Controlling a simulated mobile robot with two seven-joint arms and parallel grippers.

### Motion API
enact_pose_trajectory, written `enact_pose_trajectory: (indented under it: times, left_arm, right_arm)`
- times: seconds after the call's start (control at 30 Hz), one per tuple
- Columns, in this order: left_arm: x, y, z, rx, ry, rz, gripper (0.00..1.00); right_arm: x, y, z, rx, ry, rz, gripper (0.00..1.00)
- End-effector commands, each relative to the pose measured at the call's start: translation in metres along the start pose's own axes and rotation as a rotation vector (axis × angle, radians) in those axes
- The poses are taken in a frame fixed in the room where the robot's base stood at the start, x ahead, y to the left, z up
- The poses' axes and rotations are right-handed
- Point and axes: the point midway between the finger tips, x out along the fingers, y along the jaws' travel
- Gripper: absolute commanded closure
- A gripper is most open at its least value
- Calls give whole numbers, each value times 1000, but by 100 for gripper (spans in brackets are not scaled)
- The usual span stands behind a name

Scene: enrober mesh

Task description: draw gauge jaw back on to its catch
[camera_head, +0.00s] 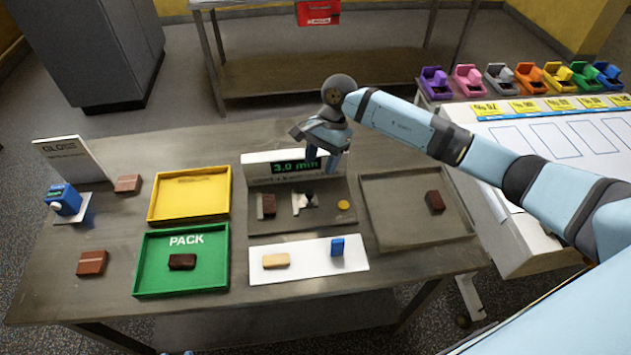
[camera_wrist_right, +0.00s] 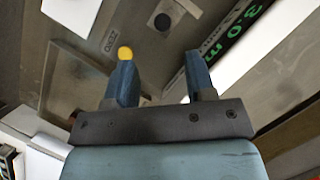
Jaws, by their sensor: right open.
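In the right wrist view the dark knob (camera_wrist_right: 162,21) shows beyond the gap between the fingers, and the yellow button (camera_wrist_right: 125,53) appears at one fingertip. The catch cannot be made out. My left gripper is not in view.
A yellow tray (camera_head: 152,207) and a green PACK tray (camera_head: 187,240) with a dark piece lie to the left. A white mat (camera_head: 352,262) holds a tan piece and a blue block in front. A grey tray (camera_head: 385,240) with a brown piece is to the right.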

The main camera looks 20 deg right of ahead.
Motion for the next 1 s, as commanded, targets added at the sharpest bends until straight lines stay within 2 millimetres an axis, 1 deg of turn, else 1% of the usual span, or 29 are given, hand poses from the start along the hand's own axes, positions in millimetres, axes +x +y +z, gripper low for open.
enact_pose_trajectory:
  times: [0.03,0.1,0.2,0.33,0.5,1.0]
  left_arm:
    - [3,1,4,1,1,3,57]
    - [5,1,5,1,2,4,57]
    - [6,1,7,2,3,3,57]
    - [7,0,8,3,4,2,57]
    - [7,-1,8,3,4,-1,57]
    - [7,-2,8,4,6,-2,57]
  right_arm:
    - [-10,0,-2,1,3,-3,50]
    - [-24,0,-2,0,2,-2,50]
    - [-39,0,-2,1,2,-1,50]
    - [-51,0,-1,1,1,-1,50]
    - [-56,1,-1,2,-1,0,50]
    - [-55,1,-1,2,0,1,50]
